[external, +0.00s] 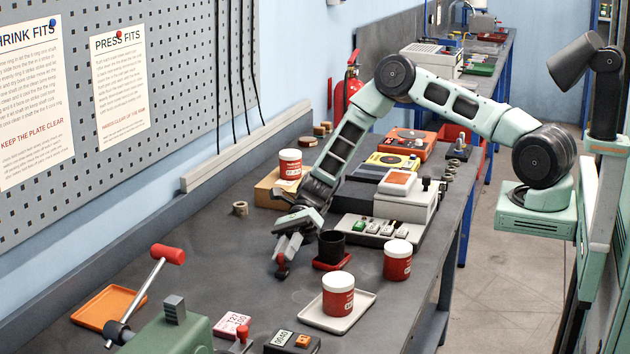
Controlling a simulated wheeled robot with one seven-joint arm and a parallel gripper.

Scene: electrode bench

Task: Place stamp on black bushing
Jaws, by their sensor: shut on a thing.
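The black bushing (331,243) stands upright on a small red plate (340,263) in the middle of the bench. My gripper (284,253) points down just left of the bushing, apart from it. It is shut on a small red-handled stamp (281,264), largely hidden by the fingers at its upper part. The stamp hangs below the fingertips, close to the bench top; I cannot tell whether it touches it.
A red jar (338,300) on a white tray (312,317) stands in front, and another red jar (397,265) stands right of the bushing. A press lever (150,280) rises at front left.

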